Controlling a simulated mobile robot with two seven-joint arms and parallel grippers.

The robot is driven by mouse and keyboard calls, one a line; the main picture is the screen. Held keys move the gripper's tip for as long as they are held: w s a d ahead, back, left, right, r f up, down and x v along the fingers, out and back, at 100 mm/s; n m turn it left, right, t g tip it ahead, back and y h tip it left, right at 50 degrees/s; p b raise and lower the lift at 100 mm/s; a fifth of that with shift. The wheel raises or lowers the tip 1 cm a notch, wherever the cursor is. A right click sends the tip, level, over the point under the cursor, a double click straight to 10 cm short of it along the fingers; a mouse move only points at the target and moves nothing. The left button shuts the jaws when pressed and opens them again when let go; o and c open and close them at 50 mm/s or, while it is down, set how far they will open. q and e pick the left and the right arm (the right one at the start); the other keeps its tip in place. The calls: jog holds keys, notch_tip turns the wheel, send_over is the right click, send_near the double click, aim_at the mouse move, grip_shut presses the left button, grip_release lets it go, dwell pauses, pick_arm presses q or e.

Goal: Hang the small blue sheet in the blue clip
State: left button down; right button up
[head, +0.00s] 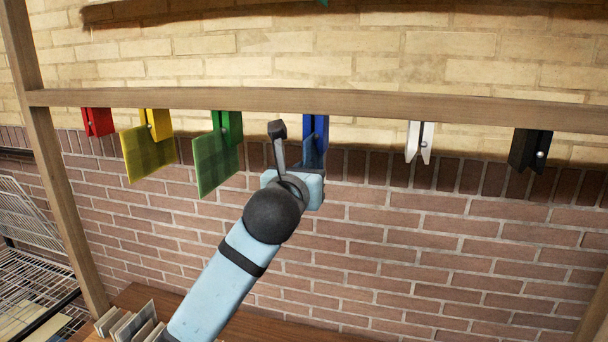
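The blue clip (321,124) hangs from the wooden rail near the middle of the head view. The small blue sheet (312,153) is upright directly below it, its top edge meeting the clip's jaws. My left gripper (296,142) is raised just under the clip. One dark-tipped finger stands left of the sheet with a visible gap between them, so the gripper looks open. The other finger is mostly hidden by the sheet, and the palm covers the sheet's lower part. My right gripper is out of view.
The wooden rail (180,98) also carries a red clip (97,122), a white clip (419,142) and a black clip (529,151). A yellow sheet (147,157) and a green sheet (216,165) hang in matching clips. Cards (135,325) stand at bottom left.

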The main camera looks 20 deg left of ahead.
pick_arm(q)
jog(key=c, duration=1)
grip_release()
jog(key=shift+c, duration=0.2)
jog(key=shift+s, duration=0.1)
jog(key=s, duration=0.7)
jog(key=shift+w, duration=0.1)
jog(key=s+f+n+g+h, duration=0.15)
jog(key=f+n, duration=0.65)
jog(key=f, duration=0.8)
jog(key=s+f+n+g+h, duration=0.1)
jog(key=s+f+n+g, duration=0.2)
jog(key=f+n, duration=1)
jog(key=s+a+f+n+g, duration=0.1)
jog(key=s+a+f+n, duration=0.1)
jog(key=s+f+n, duration=0.4)
jog(key=s+a+f+n+g, duration=0.1)
jog(key=s+f+n, duration=0.5)
jog(key=s+f, duration=0.8)
notch_tip(320, 180, down, 6)
jog(key=shift+s+a+f+n+g, duration=0.1)
jog(key=shift+s+a+n+g, duration=0.25)
jog(key=shift+a, duration=0.35)
